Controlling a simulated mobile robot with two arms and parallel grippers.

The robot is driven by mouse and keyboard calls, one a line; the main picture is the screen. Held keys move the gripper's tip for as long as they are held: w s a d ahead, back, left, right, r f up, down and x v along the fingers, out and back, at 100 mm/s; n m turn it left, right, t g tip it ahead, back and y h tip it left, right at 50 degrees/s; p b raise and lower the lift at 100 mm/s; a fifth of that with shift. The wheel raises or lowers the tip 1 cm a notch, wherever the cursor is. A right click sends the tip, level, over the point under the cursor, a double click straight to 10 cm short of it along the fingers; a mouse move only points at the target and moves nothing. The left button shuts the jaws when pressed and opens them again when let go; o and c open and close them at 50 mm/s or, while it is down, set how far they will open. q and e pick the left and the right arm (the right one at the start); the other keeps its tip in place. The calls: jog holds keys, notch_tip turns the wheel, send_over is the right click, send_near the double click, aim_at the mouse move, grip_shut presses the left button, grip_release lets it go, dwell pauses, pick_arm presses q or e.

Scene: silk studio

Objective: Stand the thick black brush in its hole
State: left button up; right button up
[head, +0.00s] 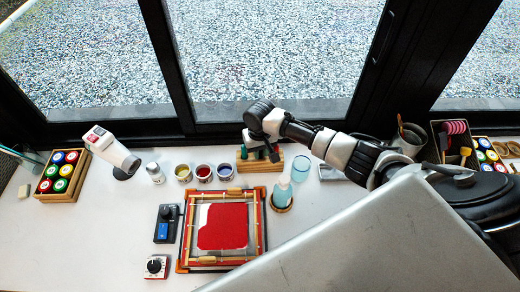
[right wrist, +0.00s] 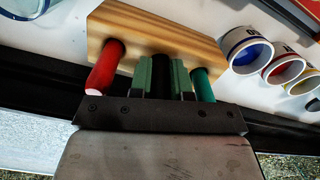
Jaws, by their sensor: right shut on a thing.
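The wooden brush block (head: 248,166) stands at the back of the white table, below the window. In the right wrist view the block (right wrist: 150,30) holds a red brush (right wrist: 104,68) on the left and a teal brush (right wrist: 202,84) on the right. My right gripper (head: 262,152) is over the block. In its wrist view the green-padded fingers (right wrist: 160,75) are shut on the thick black brush (right wrist: 161,68), between the other two. The black brush looks upright, with its far end at the block. Its hole is hidden, so I cannot tell how deep it sits. My left gripper is out of view.
Paint cups (head: 204,172) stand left of the block. A teal bottle (head: 282,190) and a clear glass (head: 301,168) stand to its right. A framed screen with red print (head: 224,226) lies in front. The left front table is clear.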

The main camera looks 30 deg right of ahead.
jog(key=o, duration=0.8)
jog(key=shift+o, duration=0.2)
notch_tip(320, 180, up, 11)
jog(key=shift+f+b, duration=0.15)
jog(key=shift+b, duration=0.8)
jog(key=shift+f, duration=0.1)
